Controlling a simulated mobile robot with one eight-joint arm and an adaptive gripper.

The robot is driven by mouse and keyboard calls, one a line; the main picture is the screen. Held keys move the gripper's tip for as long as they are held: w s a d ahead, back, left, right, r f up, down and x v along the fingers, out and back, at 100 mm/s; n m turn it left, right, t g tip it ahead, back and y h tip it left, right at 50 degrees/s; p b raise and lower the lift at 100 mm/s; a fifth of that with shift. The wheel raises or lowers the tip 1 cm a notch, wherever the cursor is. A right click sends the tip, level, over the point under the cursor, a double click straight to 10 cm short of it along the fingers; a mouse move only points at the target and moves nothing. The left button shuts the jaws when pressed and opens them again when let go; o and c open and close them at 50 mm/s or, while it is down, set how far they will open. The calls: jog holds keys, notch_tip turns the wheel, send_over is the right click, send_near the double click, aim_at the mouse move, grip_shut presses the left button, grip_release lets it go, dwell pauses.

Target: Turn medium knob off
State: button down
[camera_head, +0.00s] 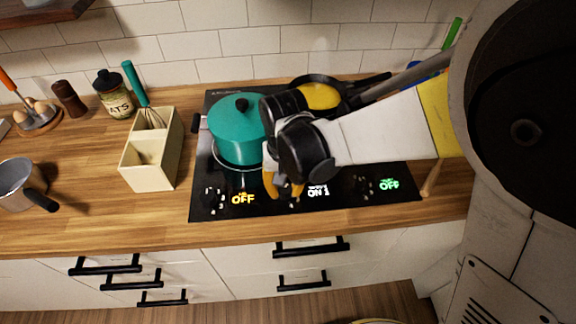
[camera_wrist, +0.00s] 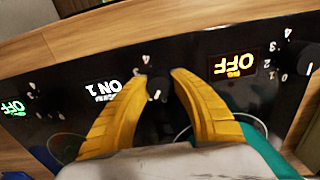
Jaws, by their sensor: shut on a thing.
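The medium knob (camera_wrist: 157,88) is a small black knob on the black cooktop (camera_wrist: 60,75). In the wrist view it stands between the yellow fingertips of my gripper (camera_wrist: 160,75), which is shut on it. The white display (camera_wrist: 103,92) beside it reads ON 1; it also shows in the head view (camera_head: 318,190). In the head view my gripper (camera_head: 284,193) reaches down to the front of the cooktop (camera_head: 225,211), and its fingers hide the medium knob.
The left knob (camera_wrist: 306,57) has an orange OFF display (camera_wrist: 233,65); the right display (camera_wrist: 13,106) reads OFF in green. A teal pot (camera_head: 238,130) stands on the left burner, close to my gripper. A black pan (camera_head: 345,88) is behind. A cream holder (camera_head: 150,150) stands left.

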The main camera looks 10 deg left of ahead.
jog(key=n, duration=0.6)
jog(key=shift+n, duration=0.3)
dwell(0.4)
jog(key=c, duration=1)
grip_release()
jog(key=shift+c, duration=0.2)
notch_tip(320, 180, up, 12)
jog(key=shift+c, duration=0.2)
